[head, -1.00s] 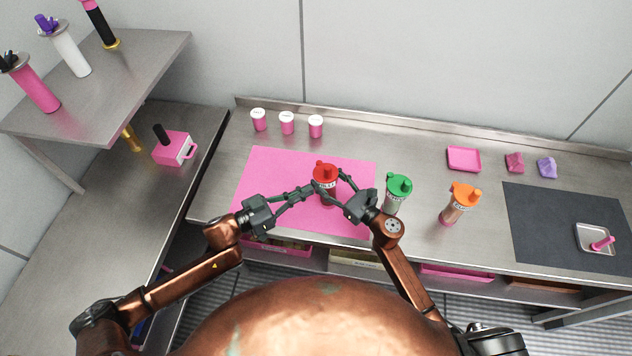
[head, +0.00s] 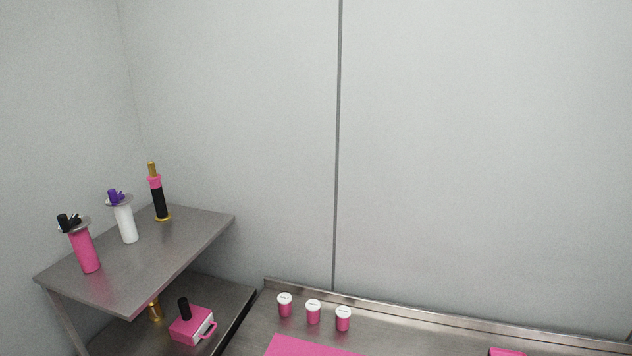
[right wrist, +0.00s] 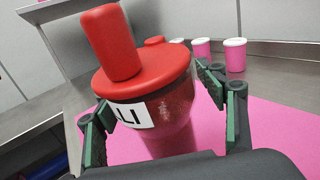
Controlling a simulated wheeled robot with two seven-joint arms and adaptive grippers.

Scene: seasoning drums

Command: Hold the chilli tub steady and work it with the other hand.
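The chilli tub (right wrist: 175,108) shows in the right wrist view, with a red lid (right wrist: 145,72), a tall red spout and a white label ending in "LI". It stands over the pink mat (right wrist: 265,125). My right gripper (right wrist: 153,92) has its green-padded fingers spread on either side of the tub, below the lid. Pink shows between the right-hand finger and the tub, so it looks open around it. Contact on the left-hand side cannot be told. My left gripper is in neither current view. The head view shows only the far edge of the mat (head: 305,347).
Three pink cups with white lids (head: 313,313) stand at the back of the steel counter (head: 410,336). A two-level shelf (head: 150,255) on the left holds bottles and a pink box (head: 192,327). The wall (head: 470,150) rises behind the counter.

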